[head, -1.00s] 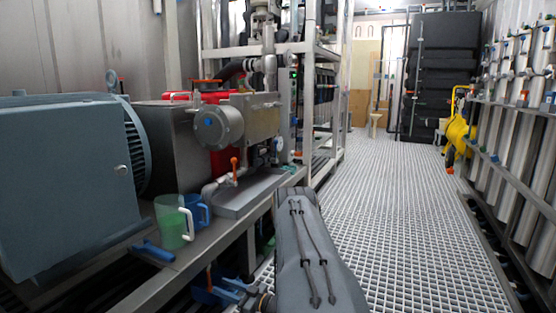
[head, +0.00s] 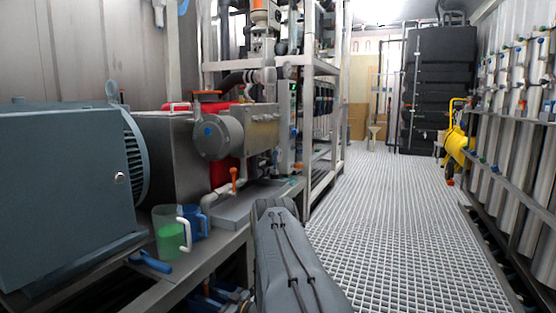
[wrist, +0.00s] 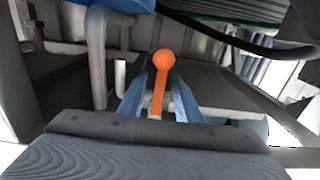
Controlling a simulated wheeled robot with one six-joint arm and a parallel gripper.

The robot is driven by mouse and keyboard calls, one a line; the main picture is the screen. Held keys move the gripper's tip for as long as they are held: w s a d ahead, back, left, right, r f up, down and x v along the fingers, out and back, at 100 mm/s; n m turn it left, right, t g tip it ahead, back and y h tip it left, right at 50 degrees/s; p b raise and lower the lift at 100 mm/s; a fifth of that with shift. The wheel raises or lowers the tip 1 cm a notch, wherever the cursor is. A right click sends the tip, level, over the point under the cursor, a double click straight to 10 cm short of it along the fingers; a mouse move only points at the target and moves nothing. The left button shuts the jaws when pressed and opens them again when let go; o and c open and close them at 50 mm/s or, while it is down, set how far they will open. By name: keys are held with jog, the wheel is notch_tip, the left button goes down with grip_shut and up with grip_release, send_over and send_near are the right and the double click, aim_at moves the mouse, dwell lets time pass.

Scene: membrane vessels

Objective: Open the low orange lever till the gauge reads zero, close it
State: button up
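In the wrist view an orange lever (wrist: 160,85) with a round knob stands between the two blue fingers of my gripper (wrist: 158,88). The fingers are apart, with gaps visible beside the lever. In the head view my gripper (head: 215,298) is only partly visible, low beside the bench, mostly hidden by the bench edge and my arm; the low lever cannot be made out there. Another orange lever (head: 233,181) stands upright on the pipe above the bench. A small round gauge (head: 276,157) sits on the pump to its right; its reading is too small to tell.
A jug with green liquid (head: 168,235), a blue jug (head: 195,222) and a blue tool (head: 150,262) are on the bench (head: 205,258). A large motor (head: 65,185) stands at left. The grated aisle (head: 390,220) is clear. A pale pipe (wrist: 97,55) runs left of the lever.

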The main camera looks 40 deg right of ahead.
grip_shut()
jog(key=w+d+r+n+p, duration=0.2)
jog(key=d+r+n+p, duration=0.2)
jog(key=n, duration=1.1)
jog(key=shift+d+r+p, duration=0.35)
jog(key=shift+d+p, duration=0.4)
jog(key=shift+d, duration=0.35)
dwell(5.0)
